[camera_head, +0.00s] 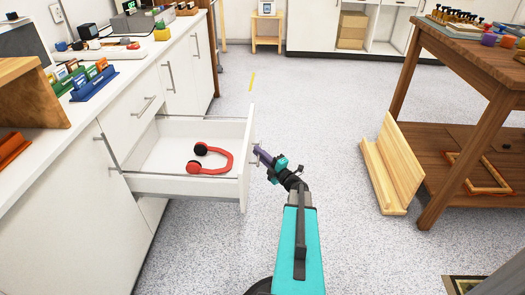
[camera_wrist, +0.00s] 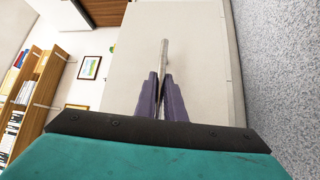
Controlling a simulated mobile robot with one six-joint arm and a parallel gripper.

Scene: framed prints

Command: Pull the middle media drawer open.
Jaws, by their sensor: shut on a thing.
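The white media drawer (camera_head: 190,158) is pulled well out from the cabinet on the left in the head view. A pair of red headphones (camera_head: 210,158) lies inside it. The drawer's front also fills the middle of the wrist view (camera_wrist: 200,65). My gripper (camera_head: 258,150) is at the outer face of the drawer front. In the wrist view its purple fingers (camera_wrist: 161,92) are shut on the metal bar handle (camera_wrist: 164,52). Part of the handle is hidden between the fingers.
A wooden workbench (camera_head: 480,70) stands at the right, with an L-shaped wooden piece (camera_head: 391,165) on the floor beside it. The white counter (camera_head: 100,95) at the left holds several small items. The speckled floor (camera_head: 310,100) between them is mostly clear.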

